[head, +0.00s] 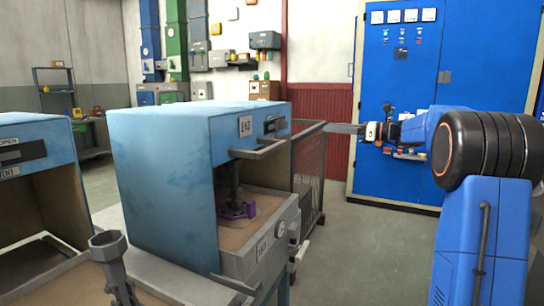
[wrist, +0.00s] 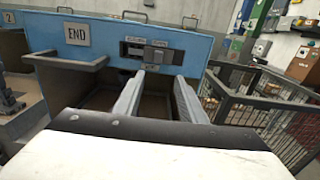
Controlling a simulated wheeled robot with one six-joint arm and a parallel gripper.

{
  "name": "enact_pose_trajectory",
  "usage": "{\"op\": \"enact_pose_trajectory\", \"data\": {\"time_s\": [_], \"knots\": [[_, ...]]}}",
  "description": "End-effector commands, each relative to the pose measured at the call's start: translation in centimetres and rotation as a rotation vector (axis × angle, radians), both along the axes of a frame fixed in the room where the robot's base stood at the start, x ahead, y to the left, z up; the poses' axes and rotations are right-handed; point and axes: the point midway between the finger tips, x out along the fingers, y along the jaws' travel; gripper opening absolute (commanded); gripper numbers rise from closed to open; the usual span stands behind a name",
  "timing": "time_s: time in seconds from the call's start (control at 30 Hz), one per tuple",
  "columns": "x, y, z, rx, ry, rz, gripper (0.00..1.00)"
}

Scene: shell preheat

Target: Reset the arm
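My gripper (head: 345,129) is held out in the air to the right of the blue oven box (head: 165,165), in front of the blue cabinet. In the wrist view my gripper (wrist: 160,76) shows two grey fingers well apart, with nothing between them. The fingers point toward a blue panel (wrist: 105,45) with an END label. My blue arm reaches in from the right of the head view.
Under the blue box, a tray (head: 262,255) carries a dark upright piece (head: 235,185) on a purple base (head: 238,211). A mesh fence (head: 308,175) stands beside the box. The blue cabinet (head: 450,70) is behind, with clear floor before it.

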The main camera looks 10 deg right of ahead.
Motion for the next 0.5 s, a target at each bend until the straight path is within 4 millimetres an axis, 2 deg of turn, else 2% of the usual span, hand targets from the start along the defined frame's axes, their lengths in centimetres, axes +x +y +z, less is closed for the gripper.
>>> {"op": "enact_pose_trajectory", "data": {"time_s": [0.17, 0.27, 0.5], "knots": [[-2.2, 3.0, -0.8, -0.103, -0.017, 0.023, 0.38], [-4.8, 6.1, -2.0, -0.226, -0.040, 0.052, 0.38], [-12.8, 12.6, -6.4, -0.566, -0.130, 0.162, 0.38]]}}
